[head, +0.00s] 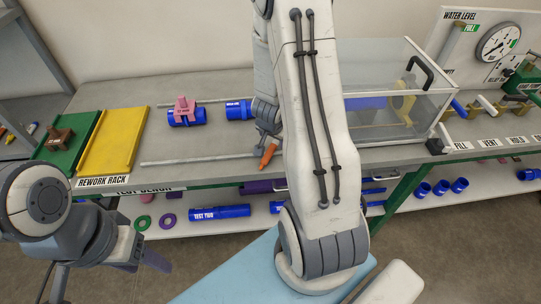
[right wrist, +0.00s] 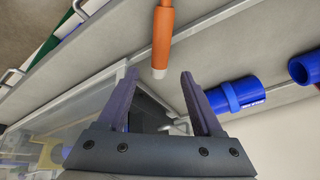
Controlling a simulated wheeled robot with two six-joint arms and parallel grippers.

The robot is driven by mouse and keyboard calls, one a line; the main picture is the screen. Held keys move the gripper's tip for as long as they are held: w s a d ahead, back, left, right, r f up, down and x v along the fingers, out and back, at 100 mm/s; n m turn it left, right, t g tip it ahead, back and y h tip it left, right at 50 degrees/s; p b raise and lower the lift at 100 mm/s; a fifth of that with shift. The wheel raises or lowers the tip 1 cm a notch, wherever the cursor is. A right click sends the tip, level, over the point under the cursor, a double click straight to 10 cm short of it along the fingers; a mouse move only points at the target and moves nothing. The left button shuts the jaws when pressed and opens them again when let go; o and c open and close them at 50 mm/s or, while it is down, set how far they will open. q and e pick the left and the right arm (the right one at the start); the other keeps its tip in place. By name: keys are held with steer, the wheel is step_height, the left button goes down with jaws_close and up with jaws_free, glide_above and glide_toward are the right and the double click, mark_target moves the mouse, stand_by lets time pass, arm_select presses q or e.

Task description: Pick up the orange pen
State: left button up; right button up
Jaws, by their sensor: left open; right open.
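The orange pen (head: 267,155) lies on the workbench near its front edge, just left of my large white arm in the head view. In the right wrist view the orange pen (right wrist: 163,35) runs down from the top edge, its pale end close to the gap between my fingertips. My right gripper (right wrist: 158,76) is open and empty, with the fingers apart on either side of that line. In the head view my right gripper (head: 269,137) is just above the pen, partly hidden by my arm. My left gripper (head: 142,260) is open, low at the left, away from the pen.
A clear box (head: 395,120) stands at the right, partly behind my arm. A pink clamp (head: 184,106) on a blue pipe, a yellow tray (head: 113,141) and a green tray (head: 72,143) are at the left. A grey rod (head: 198,159) lies left of the pen.

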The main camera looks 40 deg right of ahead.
mark_target(274, 145)
steer(key=shift+x, duration=1.55)
steer(key=shift+s+a+f, duration=0.1)
jaws_close()
